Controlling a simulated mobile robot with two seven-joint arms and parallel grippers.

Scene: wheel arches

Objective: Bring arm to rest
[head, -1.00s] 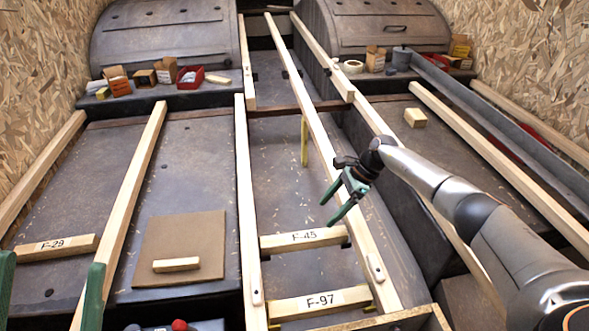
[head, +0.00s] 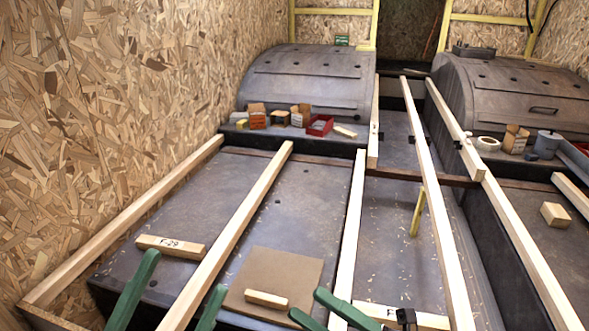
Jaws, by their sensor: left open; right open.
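My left gripper (head: 186,270) shows at the bottom left as two green fingers spread apart, with nothing between them. It is in front of the labelled block F-29 (head: 165,245) and the long batten beside it. My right gripper (head: 306,303) shows at the bottom centre, its two green fingers pointing left and apart, empty. Its fingers overlap the lower end of a long batten and part of a block (head: 432,321) whose label is mostly covered; I cannot tell whether they touch. Most of both arms is out of view.
Long battens (head: 240,225) run away from me over the grey floor. A brown square board (head: 310,268) carries a small wood block (head: 266,299). Small boxes and a red bin (head: 319,125) stand by the left wheel arch (head: 310,80). A chipboard wall (head: 110,120) closes the left.

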